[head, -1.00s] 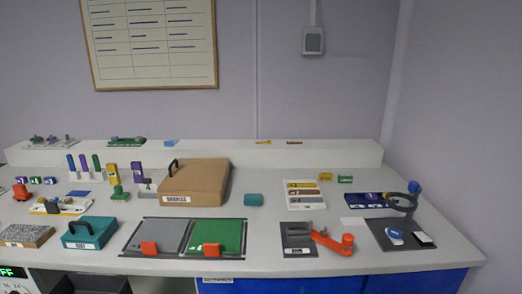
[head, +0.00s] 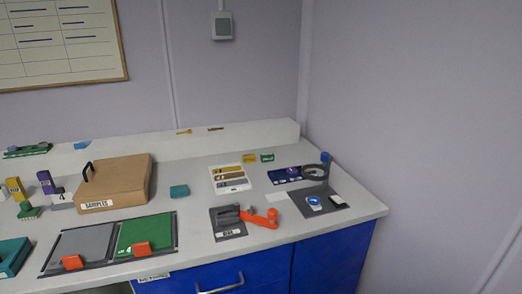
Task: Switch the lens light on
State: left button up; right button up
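The lens stand is at the right end of the bench in the head view. Its dark ring (head: 315,174) is held above a dark grey base plate (head: 348,193), with a blue cap (head: 325,157) at the top of the post. On the plate lie a round blue and white piece (head: 314,202) and a small white block (head: 337,199), perhaps a switch. I cannot tell whether the lens light is lit. Neither of my grippers is in view.
Left of the stand is a grey plate with an orange arm (head: 262,217). Blue drawers (head: 335,255) are below the bench. A wall switch (head: 222,26) is above.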

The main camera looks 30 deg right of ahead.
aim_at(337, 199)
jog(key=z, duration=1.35)
